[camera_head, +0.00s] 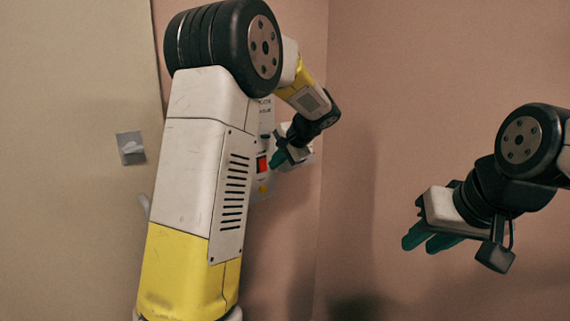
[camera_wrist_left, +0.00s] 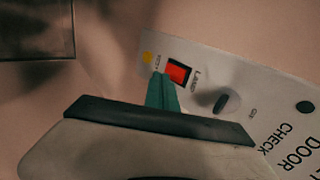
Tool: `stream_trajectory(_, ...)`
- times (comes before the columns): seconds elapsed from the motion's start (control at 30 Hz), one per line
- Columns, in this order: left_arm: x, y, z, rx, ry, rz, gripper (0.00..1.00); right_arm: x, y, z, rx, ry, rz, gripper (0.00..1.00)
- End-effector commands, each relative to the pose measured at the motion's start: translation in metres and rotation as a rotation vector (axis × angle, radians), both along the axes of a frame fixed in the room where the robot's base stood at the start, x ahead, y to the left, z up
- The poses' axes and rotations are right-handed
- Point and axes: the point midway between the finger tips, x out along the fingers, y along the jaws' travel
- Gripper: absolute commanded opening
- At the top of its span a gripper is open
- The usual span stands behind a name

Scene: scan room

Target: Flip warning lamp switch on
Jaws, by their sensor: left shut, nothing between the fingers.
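A white wall panel (camera_head: 266,112) carries a red switch (camera_head: 262,164) with a yellow spot (camera_head: 263,188) below it. In the left wrist view the red switch (camera_wrist_left: 179,72) sits in a dark frame beside the word LAMP, with the yellow spot (camera_wrist_left: 147,58) near it. My left gripper (camera_head: 277,160) is shut and empty, in front of the panel. Its teal fingertips (camera_wrist_left: 160,78) appear right beside the red switch; I cannot tell if they touch it. My right gripper (camera_head: 428,242) is open and empty, away from the panel.
A dark oval control (camera_wrist_left: 227,102) and a black round spot (camera_wrist_left: 305,106) are also on the panel. A small grey plate (camera_head: 130,147) is on the left wall. My left arm hides part of the panel. The wall between my grippers is bare.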

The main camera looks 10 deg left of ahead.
Motion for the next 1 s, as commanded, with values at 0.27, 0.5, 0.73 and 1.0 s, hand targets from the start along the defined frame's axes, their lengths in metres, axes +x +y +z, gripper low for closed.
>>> stream_trajectory(0.27, -0.013, -0.019, 0.024, -0.003, -0.002, -0.002, 0.00, 0.000, 0.000, 0.000, 0.000, 0.001, 0.000, 0.29)
stream_trajectory(0.5, -0.030, -0.041, 0.053, -0.002, -0.002, -0.003, 0.00, 0.000, 0.000, 0.000, 0.000, 0.001, 0.000, 0.29)
stream_trajectory(0.73, -0.041, -0.054, 0.071, -0.001, 0.000, -0.001, 0.00, 0.000, 0.000, 0.000, 0.000, 0.000, 0.000, 0.29)
stream_trajectory(1.0, -0.042, -0.056, 0.073, -0.001, 0.001, 0.000, 0.00, 0.000, 0.000, 0.000, 0.000, 0.000, 0.000, 0.29)
